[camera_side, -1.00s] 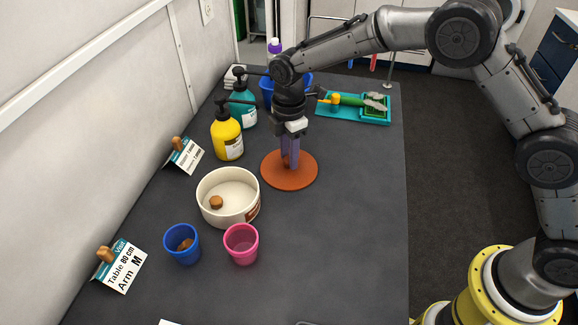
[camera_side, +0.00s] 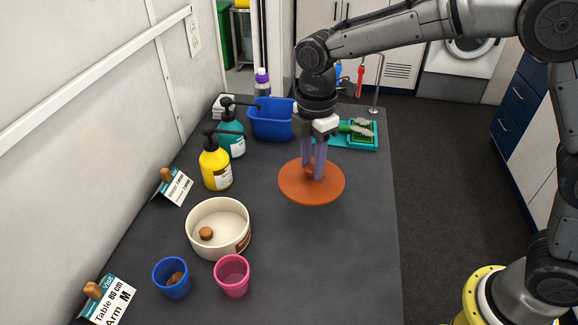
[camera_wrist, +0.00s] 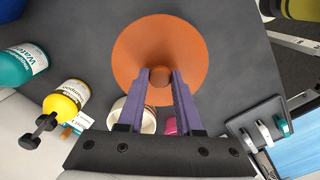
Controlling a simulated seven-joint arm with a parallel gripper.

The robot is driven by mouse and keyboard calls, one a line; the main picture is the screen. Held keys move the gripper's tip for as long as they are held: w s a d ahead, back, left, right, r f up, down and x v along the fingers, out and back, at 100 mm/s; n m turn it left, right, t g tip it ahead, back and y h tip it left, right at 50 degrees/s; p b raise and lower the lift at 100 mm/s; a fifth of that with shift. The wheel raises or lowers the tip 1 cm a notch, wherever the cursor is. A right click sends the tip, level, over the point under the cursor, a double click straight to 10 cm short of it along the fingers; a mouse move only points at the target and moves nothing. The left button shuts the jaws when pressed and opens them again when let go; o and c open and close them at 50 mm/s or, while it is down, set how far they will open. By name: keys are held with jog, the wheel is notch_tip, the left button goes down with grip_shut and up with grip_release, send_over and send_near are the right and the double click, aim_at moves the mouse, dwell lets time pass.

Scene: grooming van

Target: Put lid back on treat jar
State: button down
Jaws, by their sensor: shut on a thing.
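The round orange-brown lid (camera_side: 296,186) lies flat, face up, to the right of and behind the treat jar. My gripper (camera_side: 314,173) points down and is shut on the lid's small knob; the wrist view shows the knob (camera_wrist: 159,77) between the purple fingers. How high the lid is above the table is hard to tell. The treat jar (camera_side: 240,236) is a wide cream pot, upright and open, with a brown treat (camera_side: 206,233) inside. In the wrist view the jar (camera_wrist: 118,113) is partly hidden behind the lid and fingers.
A blue cup (camera_side: 171,285) with treats and a pink cup (camera_side: 232,283) stand in front of the jar. Yellow (camera_side: 215,170) and teal (camera_side: 231,137) pump bottles, a blue bin (camera_side: 268,121) and a teal tray (camera_side: 367,147) stand behind. The table's right front is clear.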

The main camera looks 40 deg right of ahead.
aim_at(335, 188)
jog(key=s, duration=0.1)
jog(key=s+d+r, duration=0.1)
jog(key=s, duration=0.1)
jog(key=s+d+r, duration=0.1)
jog(key=s, duration=0.1)
jog(key=shift+r, duration=0.2)
jog(key=w+a+r+n, duration=0.4)
jog(key=w+a+r, duration=0.2)
jog(key=w+a, duration=0.35)
jog(key=w+a+f+n, duration=0.1)
jog(key=a+f+n, duration=0.1)
jog(key=a+f, duration=0.9)
jog(key=shift+w+a+f, duration=0.15)
jog(key=shift+a+f, duration=0.25)
jog(key=shift+f, duration=0.65)
jog(key=shift+f, duration=0.2)
dwell(0.9)
jog(key=c, duration=0.5)
grip_release()
